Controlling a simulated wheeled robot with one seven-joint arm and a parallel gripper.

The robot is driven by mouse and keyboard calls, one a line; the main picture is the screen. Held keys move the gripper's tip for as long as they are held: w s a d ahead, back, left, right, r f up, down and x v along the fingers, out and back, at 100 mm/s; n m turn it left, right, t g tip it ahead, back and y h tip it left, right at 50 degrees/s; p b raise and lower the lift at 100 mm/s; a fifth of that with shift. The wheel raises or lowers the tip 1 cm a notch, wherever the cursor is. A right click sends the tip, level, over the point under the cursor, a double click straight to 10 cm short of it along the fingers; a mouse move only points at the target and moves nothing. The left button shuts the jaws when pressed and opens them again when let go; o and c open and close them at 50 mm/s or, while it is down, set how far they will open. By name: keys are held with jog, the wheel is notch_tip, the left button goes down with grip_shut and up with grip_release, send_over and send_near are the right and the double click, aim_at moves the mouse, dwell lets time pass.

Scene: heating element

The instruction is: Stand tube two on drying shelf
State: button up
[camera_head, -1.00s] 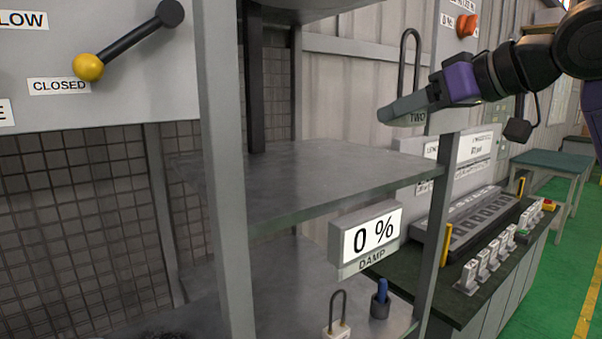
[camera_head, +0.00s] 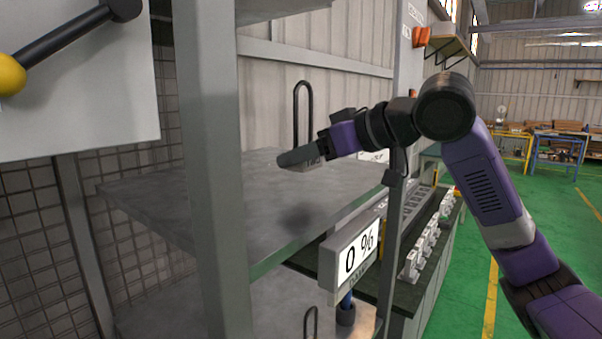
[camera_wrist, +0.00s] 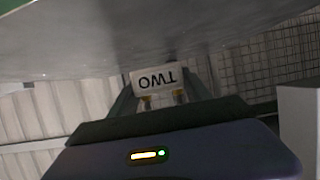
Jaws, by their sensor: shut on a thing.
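Tube two is a dark upright hairpin loop (camera_head: 303,108) on a pale block marked TWO (camera_head: 310,164). My gripper (camera_head: 300,156) is shut on the block from the right, and the loop stands up above it. In the wrist view the block (camera_wrist: 158,79) shows between the two fingers (camera_wrist: 163,92), its label upside down. The drying shelf seems to be the grey upper board (camera_head: 240,210). Its top is bare, with a dark shadow on it below the tube. The block appears held above the board, with a gap.
A grey post (camera_head: 212,150) stands at the shelf's near corner. Below, another loop (camera_head: 310,322) and a dark cup with a blue item (camera_head: 346,312) stand on the lower board. A bench with white blocks (camera_head: 425,240) lies beyond.

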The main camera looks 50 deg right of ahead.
aim_at(304, 189)
jog(key=shift+f+p, duration=0.3)
jog(key=shift+f, duration=1.5)
jog(key=shift+f, duration=0.2)
jog(key=o, duration=1.6)
jog(key=shift+r, duration=0.15)
jog(key=shift+s+r, duration=0.1)
jog(key=shift+s, duration=0.1)
jog(key=b+v, duration=0.3)
jog(key=v, duration=0.8)
jog(key=shift+s+r, duration=0.2)
jog(key=shift+s, duration=0.1)
jog(key=shift+s, duration=0.1)
